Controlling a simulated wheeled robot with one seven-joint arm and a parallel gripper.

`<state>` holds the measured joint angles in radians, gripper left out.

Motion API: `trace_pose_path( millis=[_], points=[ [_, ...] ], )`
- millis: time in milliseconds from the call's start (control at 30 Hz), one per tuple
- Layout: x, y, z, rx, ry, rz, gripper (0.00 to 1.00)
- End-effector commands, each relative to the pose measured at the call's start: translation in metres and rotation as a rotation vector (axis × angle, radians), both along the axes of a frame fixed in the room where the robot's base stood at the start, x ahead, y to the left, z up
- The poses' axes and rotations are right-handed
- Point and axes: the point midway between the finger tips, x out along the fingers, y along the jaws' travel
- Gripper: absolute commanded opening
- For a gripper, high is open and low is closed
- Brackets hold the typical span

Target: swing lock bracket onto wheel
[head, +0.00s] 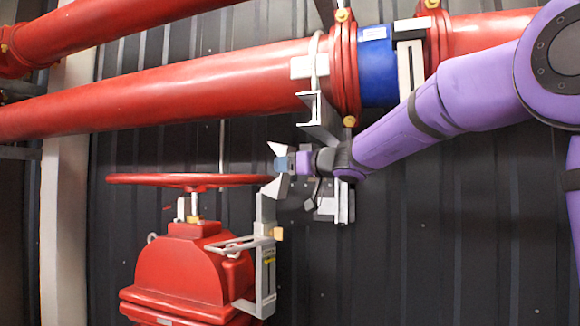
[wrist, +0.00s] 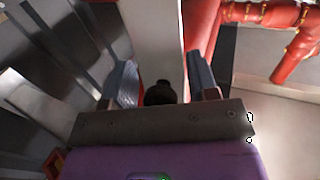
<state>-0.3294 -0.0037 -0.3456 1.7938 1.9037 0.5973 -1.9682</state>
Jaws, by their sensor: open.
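The red wheel (head: 190,180) lies level on top of the red valve body (head: 180,268) in the head view. The grey lock bracket (head: 266,210) stands upright at the right of the valve, its top close to the wheel's right rim. Whether it touches the rim I cannot tell. My gripper (head: 281,162) is open at the bracket's upper end, beside the rim. In the wrist view my gripper's (wrist: 158,60) two blue-grey fingers stand apart, with a pale grey bar (wrist: 155,35), likely the bracket, between them. Contact with either finger is not clear.
Large red pipes (head: 170,95) cross above, one with a blue band (head: 378,66). A grey pipe support (head: 316,105) hangs close above my gripper, and a grey wall bracket (head: 336,203) sits just right of it. The dark ribbed wall (head: 450,220) lies behind.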

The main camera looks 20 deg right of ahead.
Motion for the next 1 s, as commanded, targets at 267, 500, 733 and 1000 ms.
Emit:
trace_pose_path(
  millis=[267, 500, 733, 1000],
  points=[
    [-0.0003, -0.0005, 0.0001, 0.0, 0.0, -0.001, 0.19],
    [0.0004, -0.0008, 0.0008, -0.007, 0.006, 0.0, 0.0],
    [0.0039, 0.0025, 0.0048, -0.046, 0.057, 0.007, 0.0],
    [0.0072, 0.003, 0.0091, -0.08, 0.103, -0.003, 0.0]
  ],
)
